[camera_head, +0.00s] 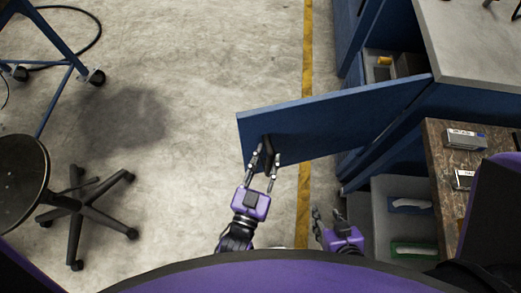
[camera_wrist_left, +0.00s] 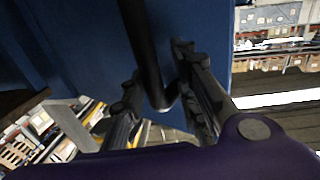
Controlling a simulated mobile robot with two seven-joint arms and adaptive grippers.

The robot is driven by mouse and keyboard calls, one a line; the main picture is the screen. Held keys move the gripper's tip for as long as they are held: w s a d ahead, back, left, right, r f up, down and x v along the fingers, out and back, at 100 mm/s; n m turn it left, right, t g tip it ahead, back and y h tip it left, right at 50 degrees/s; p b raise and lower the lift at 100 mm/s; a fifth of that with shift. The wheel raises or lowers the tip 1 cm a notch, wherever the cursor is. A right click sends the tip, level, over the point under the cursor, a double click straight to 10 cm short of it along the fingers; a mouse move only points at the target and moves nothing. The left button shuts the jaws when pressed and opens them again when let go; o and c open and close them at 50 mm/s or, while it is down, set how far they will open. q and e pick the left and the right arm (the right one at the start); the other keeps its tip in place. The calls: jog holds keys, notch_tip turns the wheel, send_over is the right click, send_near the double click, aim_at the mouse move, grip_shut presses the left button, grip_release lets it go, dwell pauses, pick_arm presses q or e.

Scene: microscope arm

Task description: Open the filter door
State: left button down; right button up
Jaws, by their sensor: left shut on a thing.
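The blue door panel (camera_head: 345,122) stands swung out from the blue cabinet at the right, its free edge at the left. A black handle (camera_head: 267,148) sits near that free edge. My left gripper (camera_head: 264,162) is shut on the handle. In the left wrist view the dark handle bar (camera_wrist_left: 146,50) runs down between my two fingers (camera_wrist_left: 160,105), against the blue door face (camera_wrist_left: 85,35). My right gripper (camera_head: 327,212) is low at the centre right, below the door and apart from it. Its fingers are apart with nothing seen between them.
The opened cabinet shows a compartment (camera_head: 380,72) with a yellow item inside. A brown-topped bench (camera_head: 445,155) and grey drawers (camera_head: 385,190) stand at the right. A black stool (camera_head: 75,205) stands at the left. The concrete floor (camera_head: 195,75) between is clear.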

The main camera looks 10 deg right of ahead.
pick_arm(q)
jog(key=shift+s+d, duration=0.1)
jog(key=shift+d, duration=0.6)
jog(key=c, duration=1.7)
grip_release()
jog(key=shift+o, duration=0.3)
jog(key=shift+d, duration=0.25)
jog(key=shift+a, duration=0.1)
pick_arm(e)
jog(key=shift+w+d, duration=0.1)
jog(key=shift+w, duration=0.3)
